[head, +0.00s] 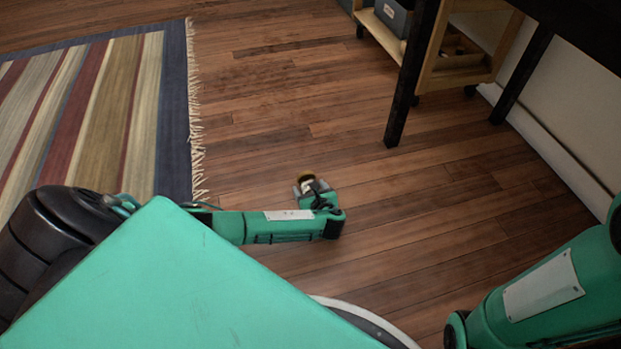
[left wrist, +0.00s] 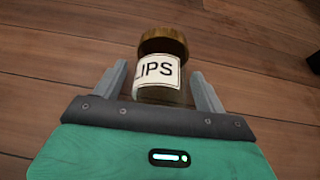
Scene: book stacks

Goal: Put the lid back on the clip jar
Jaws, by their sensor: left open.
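The clip jar (left wrist: 157,92) is a clear jar with a white label whose visible letters read "LIPS". A brown, round lid (left wrist: 163,40) shows at the jar's far end in the left wrist view; I cannot tell whether it is seated on the jar or just behind it. In the head view the lid (head: 305,177) is small, over the wood floor. My left gripper (head: 312,187) is open, with its fingers (left wrist: 160,70) on either side of the jar. Contact is not clear. My right gripper is out of view; only that arm shows at lower right.
The wood floor (head: 260,100) around the jar is clear. A striped, fringed rug (head: 90,110) lies at left. A black table leg (head: 408,80) and a wooden shelf cart (head: 455,75) with a grey box (head: 393,18) stand at upper right, near the white wall (head: 570,100).

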